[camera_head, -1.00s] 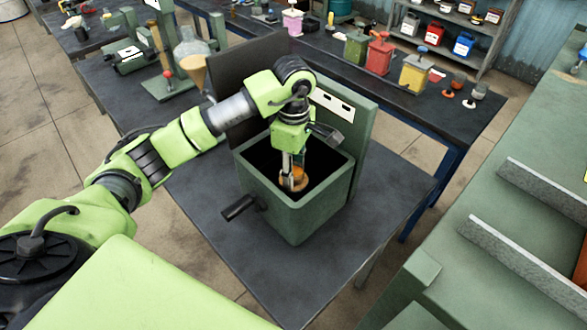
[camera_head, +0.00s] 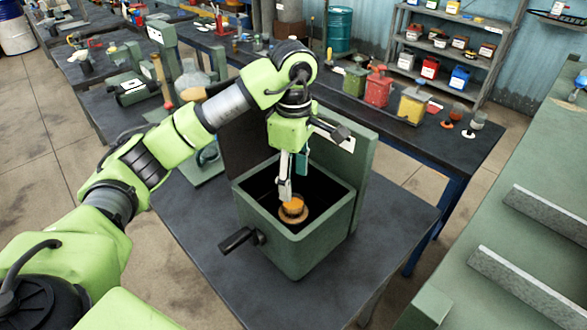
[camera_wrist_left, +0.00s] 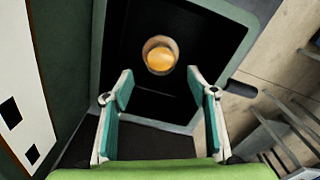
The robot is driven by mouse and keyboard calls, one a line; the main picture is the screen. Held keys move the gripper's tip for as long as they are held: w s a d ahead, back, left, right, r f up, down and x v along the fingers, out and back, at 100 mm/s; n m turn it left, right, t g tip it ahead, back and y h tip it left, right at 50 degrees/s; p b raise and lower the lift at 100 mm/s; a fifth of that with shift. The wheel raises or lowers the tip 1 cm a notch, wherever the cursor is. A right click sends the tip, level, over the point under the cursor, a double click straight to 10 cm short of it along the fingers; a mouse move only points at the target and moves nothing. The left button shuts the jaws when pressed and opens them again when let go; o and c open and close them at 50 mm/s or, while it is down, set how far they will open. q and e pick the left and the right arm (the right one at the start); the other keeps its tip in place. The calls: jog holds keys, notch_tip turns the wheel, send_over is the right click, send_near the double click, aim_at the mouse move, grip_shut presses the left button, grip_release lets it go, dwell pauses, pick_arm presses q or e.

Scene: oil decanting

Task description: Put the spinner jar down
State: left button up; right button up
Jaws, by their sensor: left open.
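The spinner jar (camera_head: 293,211), a small round jar with amber liquid, stands inside the dark well of the green open-topped box (camera_head: 298,256). It also shows in the left wrist view (camera_wrist_left: 159,57), where I look down into its mouth. My left gripper (camera_head: 291,180) is above the jar, pointing down, with nothing between its fingers. In the left wrist view the teal-padded fingers (camera_wrist_left: 160,88) are spread wide and the jar lies beyond their tips, apart from them. My right gripper is in no view.
The box has a black crank handle (camera_head: 238,239) and a raised green back panel (camera_head: 366,172). It stands on a dark table (camera_head: 225,285). Behind are a glass flask (camera_head: 191,80) and red (camera_head: 378,85) and yellow (camera_head: 411,103) cans. A green bench (camera_head: 480,210) is at right.

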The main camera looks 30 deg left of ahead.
pick_arm(q)
jog(key=shift+r, duration=2.05)
